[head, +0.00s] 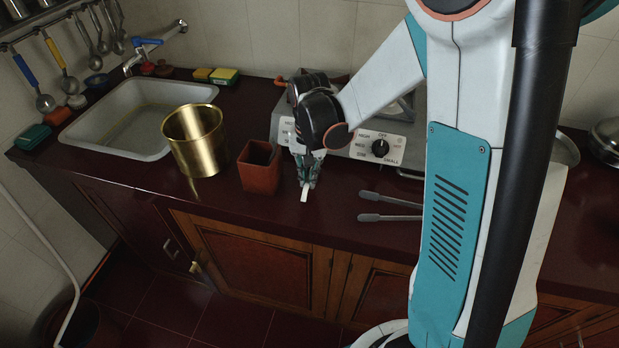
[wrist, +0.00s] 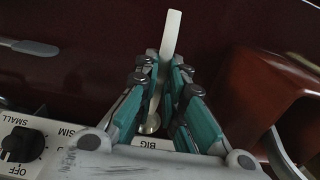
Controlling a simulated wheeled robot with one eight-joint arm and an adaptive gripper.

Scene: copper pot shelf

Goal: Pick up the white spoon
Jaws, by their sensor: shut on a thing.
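The white spoon (wrist: 171,36) is a pale, narrow utensil. In the wrist view one end sticks out past the fingertips and the rest runs back between the fingers. My gripper (wrist: 163,72) is shut on it, with a finger on each side. In the head view my gripper (head: 307,178) points down at the counter, in front of the stove and just right of the brown square pot. The white tip of the spoon (head: 304,194) shows below the fingers. I cannot tell whether it touches the counter. The fingers hide most of the spoon there.
The brown square pot (head: 260,167) stands close left of my gripper, with a brass pot (head: 195,140) and the sink (head: 75,138) further left. The stove (head: 400,147) is behind. Grey tongs (head: 390,206) lie to the right. The dark red counter's front strip is clear.

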